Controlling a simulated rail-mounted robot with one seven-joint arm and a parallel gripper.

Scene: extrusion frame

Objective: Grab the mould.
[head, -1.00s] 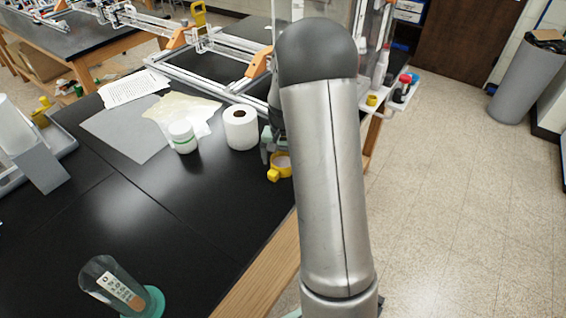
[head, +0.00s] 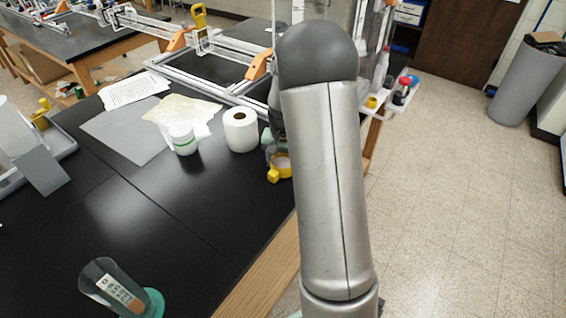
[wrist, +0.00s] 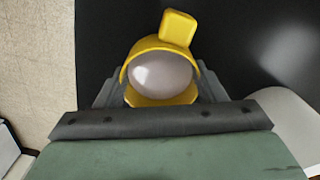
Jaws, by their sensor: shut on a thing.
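The mould (head: 281,168) is a small yellow ring-shaped piece with a pale round inside and a square yellow tab. It is near the right edge of the black table in the head view, partly hidden by my arm. In the wrist view the mould (wrist: 161,78) sits between the two grey fingers, its tab pointing away from the palm. My gripper (wrist: 160,92) is shut on the mould. In the head view my gripper (head: 268,148) is mostly hidden behind my arm. I cannot tell whether the mould touches the table.
An aluminium extrusion frame (head: 205,80) lies behind. A clear cylinder on a green base (head: 118,288) is at the front left. The table's middle is clear.

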